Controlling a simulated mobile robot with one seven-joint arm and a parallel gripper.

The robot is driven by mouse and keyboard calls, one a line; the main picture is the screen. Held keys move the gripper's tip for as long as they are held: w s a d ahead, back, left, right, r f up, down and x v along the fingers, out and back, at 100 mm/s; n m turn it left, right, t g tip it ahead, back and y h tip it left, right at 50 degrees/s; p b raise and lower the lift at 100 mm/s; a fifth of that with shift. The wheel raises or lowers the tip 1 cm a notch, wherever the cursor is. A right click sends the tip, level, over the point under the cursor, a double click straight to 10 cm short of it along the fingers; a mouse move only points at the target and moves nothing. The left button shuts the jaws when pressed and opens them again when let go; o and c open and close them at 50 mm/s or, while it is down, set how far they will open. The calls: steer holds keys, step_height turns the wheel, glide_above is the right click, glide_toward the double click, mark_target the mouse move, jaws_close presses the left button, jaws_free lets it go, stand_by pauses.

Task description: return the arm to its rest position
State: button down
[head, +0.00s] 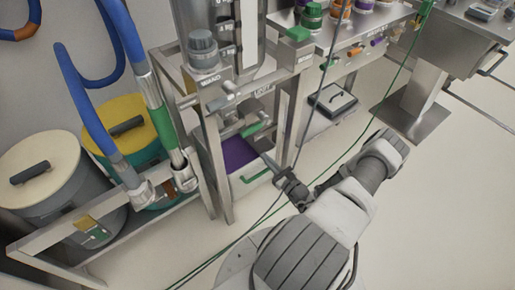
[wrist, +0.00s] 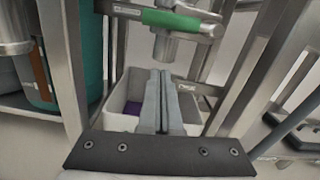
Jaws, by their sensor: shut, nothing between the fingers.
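My gripper (head: 266,158) reaches from my arm toward the metal frame in the head view. Its two grey fingers (wrist: 160,75) are together in the wrist view with nothing between them. A white bin (head: 242,190) with purple contents (head: 237,153) stands low inside the frame. In the wrist view the bin (wrist: 117,92) lies behind and below my fingers, which hide part of it. I cannot tell whether the fingertips touch anything.
A metal frame (head: 213,165) stands around the bin, with a green-handled valve (wrist: 170,20) above. Lidded drums (head: 38,165) and blue hoses (head: 92,115) are at the left. A green cable (head: 375,135) crosses near my arm. Open floor (head: 440,220) lies at the right.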

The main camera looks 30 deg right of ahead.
steer(key=shift+s+f, duration=0.1)
steer(key=shift+s, duration=1.85)
